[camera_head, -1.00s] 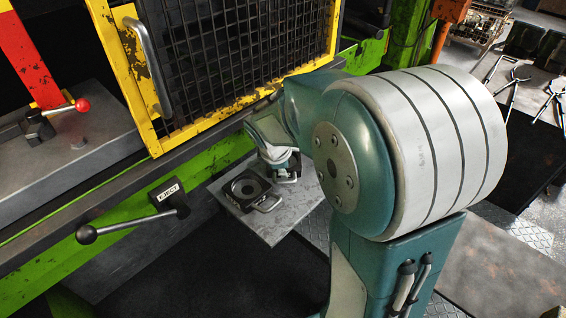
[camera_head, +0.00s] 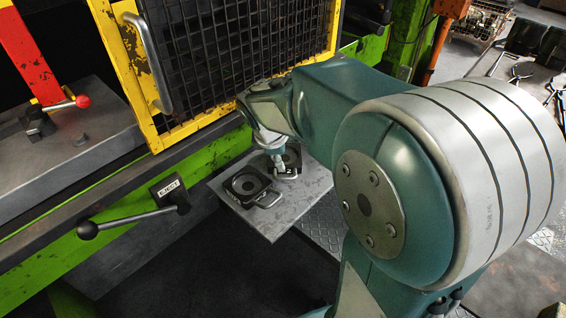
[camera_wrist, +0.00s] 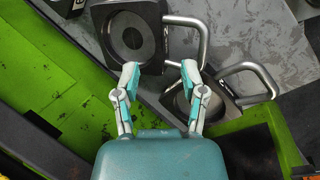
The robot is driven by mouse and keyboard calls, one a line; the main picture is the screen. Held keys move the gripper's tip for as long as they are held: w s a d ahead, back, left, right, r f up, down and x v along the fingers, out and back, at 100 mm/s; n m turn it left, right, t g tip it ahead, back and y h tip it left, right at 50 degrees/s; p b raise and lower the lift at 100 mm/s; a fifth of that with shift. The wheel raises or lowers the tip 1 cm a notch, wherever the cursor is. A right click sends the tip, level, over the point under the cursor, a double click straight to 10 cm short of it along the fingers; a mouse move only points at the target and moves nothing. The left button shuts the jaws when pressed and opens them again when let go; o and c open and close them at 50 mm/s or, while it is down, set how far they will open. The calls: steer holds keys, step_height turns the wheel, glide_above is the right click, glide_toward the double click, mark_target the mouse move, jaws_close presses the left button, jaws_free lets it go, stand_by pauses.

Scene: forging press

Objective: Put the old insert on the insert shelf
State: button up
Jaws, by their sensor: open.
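The insert shelf (camera_head: 270,222) is a grey plate beside the green press frame. Two dark square inserts with round recesses and metal loop handles rest on it. The nearer insert (camera_head: 238,187) shows at the upper left in the wrist view (camera_wrist: 100,22). The farther insert (camera_head: 296,157) is partly hidden by my gripper and shows in the wrist view (camera_wrist: 178,108) lower right. I cannot tell by looks which is old. My gripper (camera_wrist: 160,72) is open and empty, with its fingertips apart over the two inserts; contact with a handle is unclear.
The yellow-framed mesh guard (camera_head: 155,120) of the press stands behind the shelf. An EJECT lever (camera_head: 130,221) with a black knob sticks out left of it. A red-knobbed lever (camera_head: 82,102) is at upper left. Tongs (camera_head: 520,72) lie at right.

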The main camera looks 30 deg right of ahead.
steer(key=v, duration=0.7)
steer(key=s+a+m+t+y, duration=0.1)
steer(key=s+a+m, duration=0.2)
steer(key=s+m, duration=0.3)
steer(key=s+a+m+t+y, duration=0.2)
steer(key=s+m, duration=0.4)
steer(key=s, duration=0.4)
steer(key=shift+a+r, duration=0.3)
steer(key=shift+a, duration=0.4)
